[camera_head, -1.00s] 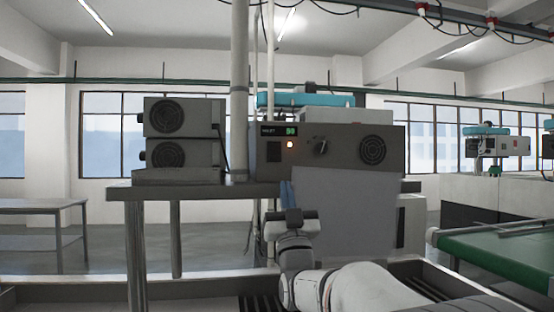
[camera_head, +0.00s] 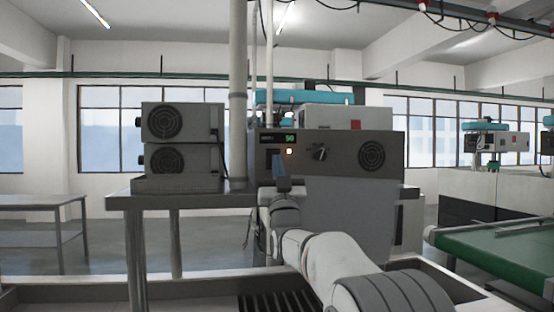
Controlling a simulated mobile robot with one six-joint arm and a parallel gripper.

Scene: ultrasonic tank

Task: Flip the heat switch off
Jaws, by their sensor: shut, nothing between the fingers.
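The grey control panel (camera_head: 340,165) faces me in the middle of the view. A dark switch (camera_head: 271,154) sits near its left end, below a green lit readout (camera_head: 290,138). Which way the switch is tipped is too small to tell. An orange-white indicator light (camera_head: 289,152) glows just right of it. My gripper (camera_head: 278,158) is shut and empty, its blue fingers pointing up in front of the panel. It overlaps the lower part of the switch in the picture; I cannot tell whether it touches.
A dark knob (camera_head: 318,153) and a round fan grille (camera_head: 371,155) are further right on the panel. Two stacked grey fan boxes (camera_head: 182,140) stand left. A vertical pipe (camera_head: 238,100) rises close left of the panel. A green conveyor (camera_head: 510,250) is at right.

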